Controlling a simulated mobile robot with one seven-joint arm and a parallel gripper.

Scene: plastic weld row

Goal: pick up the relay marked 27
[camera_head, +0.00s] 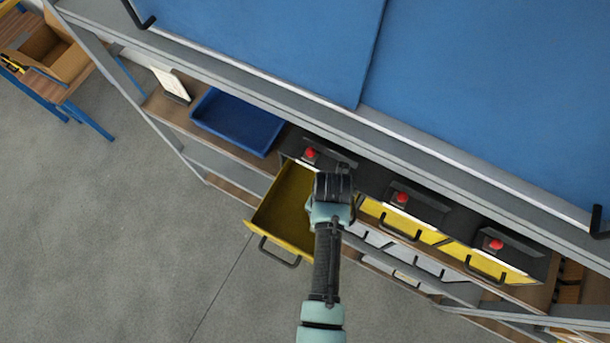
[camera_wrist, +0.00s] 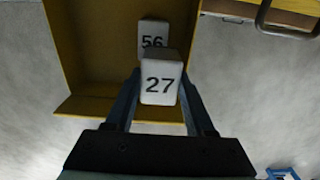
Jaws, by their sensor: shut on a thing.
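In the wrist view the relay marked 27 (camera_wrist: 161,82), a white block with dark digits, sits between the two fingers of my gripper (camera_wrist: 160,95), which is shut on it. Behind it is another white block marked 56 (camera_wrist: 153,32), partly covered by the held relay. A yellow drawer (camera_wrist: 85,105) lies behind both. In the head view my gripper (camera_head: 333,185) is at the right side of the open yellow drawer (camera_head: 270,228); my arm hides its fingertips and the relays there. I cannot tell how high the held relay is above the drawer floor.
A blue tray (camera_head: 236,121) stands on the shelf left of the drawer. Shut yellow drawers (camera_head: 400,222) and units with red buttons (camera_head: 402,197) line the row to the right. Blue panels (camera_head: 480,80) overhang the shelf. An open cardboard box (camera_head: 52,52) stands at the far left. The floor in front is clear.

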